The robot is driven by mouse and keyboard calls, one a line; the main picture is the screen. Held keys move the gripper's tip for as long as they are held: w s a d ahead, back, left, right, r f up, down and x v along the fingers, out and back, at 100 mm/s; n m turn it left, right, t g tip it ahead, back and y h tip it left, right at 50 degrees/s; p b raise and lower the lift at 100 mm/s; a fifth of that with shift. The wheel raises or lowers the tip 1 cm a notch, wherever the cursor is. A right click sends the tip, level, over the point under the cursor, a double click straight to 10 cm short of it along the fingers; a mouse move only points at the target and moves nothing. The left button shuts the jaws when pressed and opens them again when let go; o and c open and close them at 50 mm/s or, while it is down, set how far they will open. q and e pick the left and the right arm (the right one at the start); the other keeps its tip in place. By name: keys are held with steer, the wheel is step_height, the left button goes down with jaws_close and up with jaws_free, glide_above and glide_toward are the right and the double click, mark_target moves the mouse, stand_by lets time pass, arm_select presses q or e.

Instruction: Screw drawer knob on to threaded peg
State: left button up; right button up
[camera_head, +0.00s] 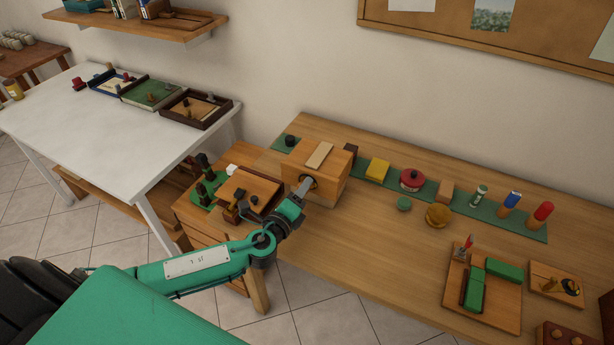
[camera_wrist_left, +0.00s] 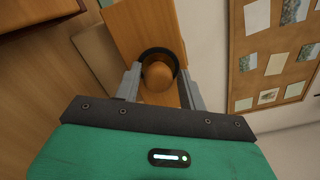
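A wooden box (camera_head: 330,186) with a pale strip on top stands at the left end of the long wooden table. A round wooden drawer knob (camera_wrist_left: 158,80) with a dark ring (camera_wrist_left: 158,51) around it sits at the box's front face. My left gripper (camera_head: 308,183) reaches to that face. In the left wrist view, its grey fingers (camera_wrist_left: 160,82) lie close along both sides of the knob and ring, seemingly in contact. The threaded peg is hidden, so I cannot tell how far the knob is on it. My right gripper is not in view.
The long wooden table (camera_head: 370,265) holds a green strip (camera_head: 459,201) with several small parts behind and right of the box. A wooden board with green blocks (camera_head: 499,296) lies at right. A low wooden cabinet (camera_head: 188,210) and a white table (camera_head: 90,130) stand left.

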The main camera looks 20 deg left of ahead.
arm_select(q)
steer(key=shift+o, duration=1)
steer(key=shift+f, duration=0.15)
